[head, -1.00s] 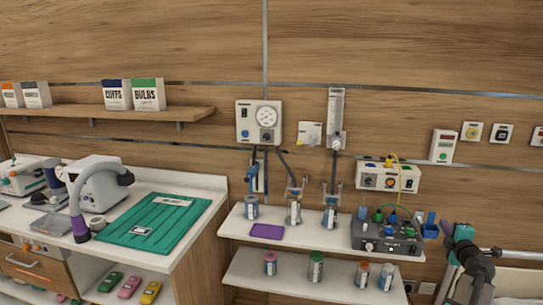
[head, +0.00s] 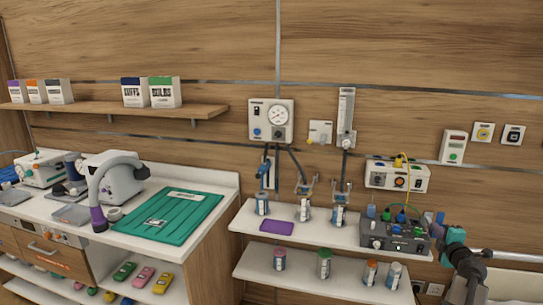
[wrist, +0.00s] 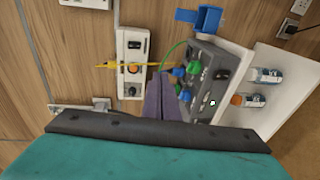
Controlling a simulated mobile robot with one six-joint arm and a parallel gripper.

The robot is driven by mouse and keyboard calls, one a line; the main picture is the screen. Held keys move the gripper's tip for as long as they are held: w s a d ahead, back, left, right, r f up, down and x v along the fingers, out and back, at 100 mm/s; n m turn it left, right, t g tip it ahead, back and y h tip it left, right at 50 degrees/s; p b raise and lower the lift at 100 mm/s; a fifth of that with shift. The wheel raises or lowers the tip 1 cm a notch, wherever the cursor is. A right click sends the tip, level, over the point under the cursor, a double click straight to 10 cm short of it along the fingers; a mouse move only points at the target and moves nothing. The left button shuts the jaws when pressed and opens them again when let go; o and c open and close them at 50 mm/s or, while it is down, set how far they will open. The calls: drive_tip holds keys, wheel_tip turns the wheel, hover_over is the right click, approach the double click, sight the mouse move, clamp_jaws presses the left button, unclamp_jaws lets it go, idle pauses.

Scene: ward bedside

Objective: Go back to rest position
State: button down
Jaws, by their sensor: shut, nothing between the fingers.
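My gripper (wrist: 163,97) shows in the wrist view as two purple fingers closed together with nothing between them. They overlap the view of the grey control box (wrist: 205,80) with green and blue knobs, but I cannot tell the gap in depth. In the head view my gripper (head: 440,218) is at the right, just beside the grey control box (head: 395,236) on the upper white shelf. The teal part of my arm is behind the fingers.
The upper white shelf (head: 250,222) holds several bottles and a purple pad (head: 277,227). A lower shelf (head: 300,285) holds several jars. A wall panel with a yellow cable (head: 397,175) hangs above the control box. A bed rail (head: 515,257) is at the right. A counter with a green mat (head: 172,216) stands left.

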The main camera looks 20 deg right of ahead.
drive_tip(key=w+a+f+n+y, duration=0.1)
drive_tip(key=w+a+f+y, duration=0.1)
drive_tip(key=w+a+f, duration=0.55)
drive_tip(key=w+a+f+y, duration=0.25)
drive_tip(key=w+a, duration=0.25)
drive_tip(key=a, duration=0.5)
drive_tip(key=w+a+f+n+y, duration=0.1)
drive_tip(key=w+a+f, duration=0.55)
drive_tip(key=a, duration=0.25)
drive_tip(key=w+a+f+m+g, duration=0.1)
drive_tip(key=a+f+m, duration=0.1)
drive_tip(key=a+f, duration=0.65)
drive_tip(key=w+a+f+m, duration=0.1)
drive_tip(key=a+f+m, duration=0.1)
drive_tip(key=a+f, duration=0.65)
drive_tip(key=s+a+f+m+g, duration=0.5)
drive_tip(key=s+a+f+g, duration=0.3)
drive_tip(key=s+a+f, duration=1)
drive_tip(key=s+a+m+g+y, duration=0.1)
drive_tip(key=s+g, duration=0.4)
drive_tip(key=s, duration=0.8)
drive_tip(key=s+a+m+g+y, duration=0.1)
drive_tip(key=s+a+m+g, duration=0.2)
drive_tip(key=s, duration=1.1)
drive_tip(key=a+g, duration=0.2)
drive_tip(key=g, duration=0.1)
drive_tip(key=shift+s+a+f+m+y, duration=0.15)
drive_tip(key=shift+s+f+m+y, duration=0.1)
drive_tip(key=shift+f+m+y, duration=0.1)
